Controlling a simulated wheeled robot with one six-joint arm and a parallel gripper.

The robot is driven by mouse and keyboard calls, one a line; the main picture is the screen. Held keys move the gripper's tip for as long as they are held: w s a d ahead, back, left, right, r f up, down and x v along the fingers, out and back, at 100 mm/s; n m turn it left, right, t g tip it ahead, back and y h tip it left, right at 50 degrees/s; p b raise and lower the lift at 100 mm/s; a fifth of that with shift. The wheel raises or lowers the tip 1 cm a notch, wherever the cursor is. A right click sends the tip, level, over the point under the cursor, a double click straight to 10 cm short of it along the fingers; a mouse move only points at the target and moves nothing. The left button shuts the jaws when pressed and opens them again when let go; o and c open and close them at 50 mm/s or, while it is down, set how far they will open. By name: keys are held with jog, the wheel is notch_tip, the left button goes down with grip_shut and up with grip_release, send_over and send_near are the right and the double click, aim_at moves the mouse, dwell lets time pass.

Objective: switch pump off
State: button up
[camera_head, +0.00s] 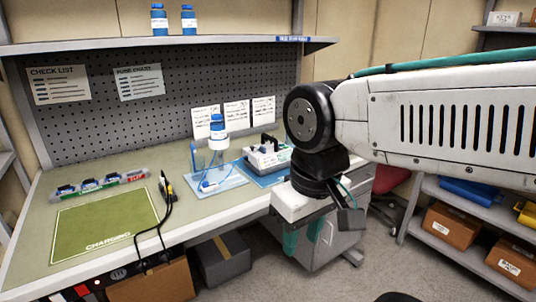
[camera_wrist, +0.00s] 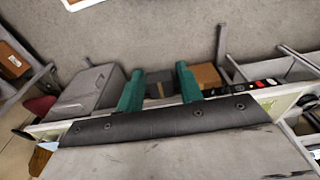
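The pump (camera_head: 267,156) is a white and blue device with a dark handle. It sits on a blue mat (camera_head: 262,178) on the workbench, just left of my arm; its right side is close to the arm in the picture. Its switch is too small to make out. My gripper (camera_head: 302,236) hangs in front of the bench edge, to the right of and nearer than the pump, touching nothing. In the wrist view my gripper (camera_wrist: 158,67) shows two teal fingers spread apart with nothing between them. The pump does not show clearly in the wrist view.
A bottle (camera_head: 217,128) stands over a light blue tray (camera_head: 217,182) left of the pump. A shelf (camera_head: 160,43) overhangs the bench's back.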

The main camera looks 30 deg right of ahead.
jog(key=shift+c, duration=0.3)
grip_shut()
dwell(1.6)
